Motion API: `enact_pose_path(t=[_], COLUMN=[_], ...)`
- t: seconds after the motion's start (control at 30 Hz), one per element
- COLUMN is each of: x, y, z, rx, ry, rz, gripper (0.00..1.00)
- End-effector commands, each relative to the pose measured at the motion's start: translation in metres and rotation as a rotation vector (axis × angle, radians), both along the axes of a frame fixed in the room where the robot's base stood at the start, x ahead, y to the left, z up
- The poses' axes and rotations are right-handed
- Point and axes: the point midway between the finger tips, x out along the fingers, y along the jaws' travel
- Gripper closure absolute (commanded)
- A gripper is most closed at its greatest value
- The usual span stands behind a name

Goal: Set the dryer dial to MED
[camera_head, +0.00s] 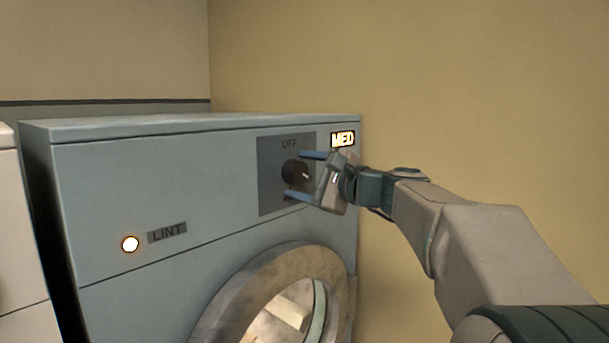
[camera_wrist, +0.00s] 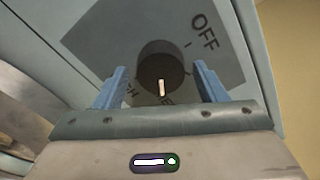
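The dark round dial (camera_head: 293,172) sits on a grey panel (camera_head: 270,195) on the front of the blue-grey dryer (camera_head: 110,200). In the wrist view the dial (camera_wrist: 158,62) has a pale pointer mark aimed down toward my gripper, near a label partly hidden by the gripper. The OFF label (camera_wrist: 204,32) is at the upper right there. A lit sign (camera_head: 342,139) reads MED. My gripper (camera_head: 295,174) is open, with one blue finger on each side of the dial. In the wrist view gaps show between the dial and both fingers of my gripper (camera_wrist: 160,74).
A round dryer door (camera_head: 240,290) with a metal rim is below the panel. A lit round lamp (camera_head: 130,244) is beside a LINT label (camera_head: 167,232) at left. A pale appliance (camera_head: 15,230) stands left of the dryer. The tan wall (camera_head: 480,90) is behind.

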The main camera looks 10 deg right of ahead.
Motion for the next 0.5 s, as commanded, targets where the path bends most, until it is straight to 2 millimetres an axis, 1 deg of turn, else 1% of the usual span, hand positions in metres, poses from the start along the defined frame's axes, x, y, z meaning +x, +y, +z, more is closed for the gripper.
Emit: enact_pose_path(t=[0.33, 0.43, 0.5], x=[-0.002, -0.010, -0.020], y=[-0.002, -0.008, -0.015], z=[0.001, 0.002, 0.003], rx=[0.000, 0.000, 0.000], ry=[-0.002, -0.003, -0.004], rz=[-0.001, -0.004, -0.003], gripper=[0.33, 0.33, 0.33])
